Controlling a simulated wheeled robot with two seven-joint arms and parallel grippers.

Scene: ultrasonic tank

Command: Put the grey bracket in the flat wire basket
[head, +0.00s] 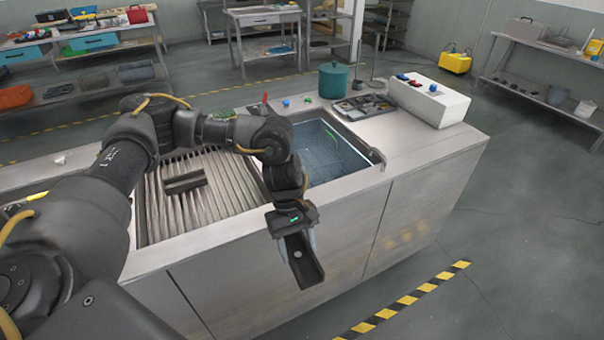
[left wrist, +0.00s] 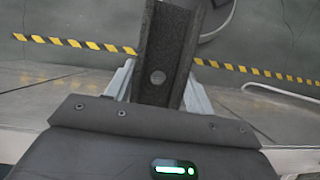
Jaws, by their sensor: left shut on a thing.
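My left gripper (head: 297,243) is shut on the grey bracket (head: 305,265), a dark channel-shaped piece with a round hole. The bracket hangs tilted in front of the bench's front face, above the floor. In the left wrist view the bracket (left wrist: 158,76) stands out between the two pale fingers. A sunken tank (head: 335,160) with blue liquid lies behind the gripper. Fine mesh lines show in it, which look like a wire basket; I cannot tell its depth. My forearm hides part of the tank's left side. My right gripper is not in view.
A ribbed drainboard (head: 220,205) with a dark bar (head: 185,183) lies left of the tank. Behind the tank are a green pot (head: 333,80) and a tray of small parts (head: 364,106). A white control box (head: 430,100) stands at right. The bench's right front corner is bare.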

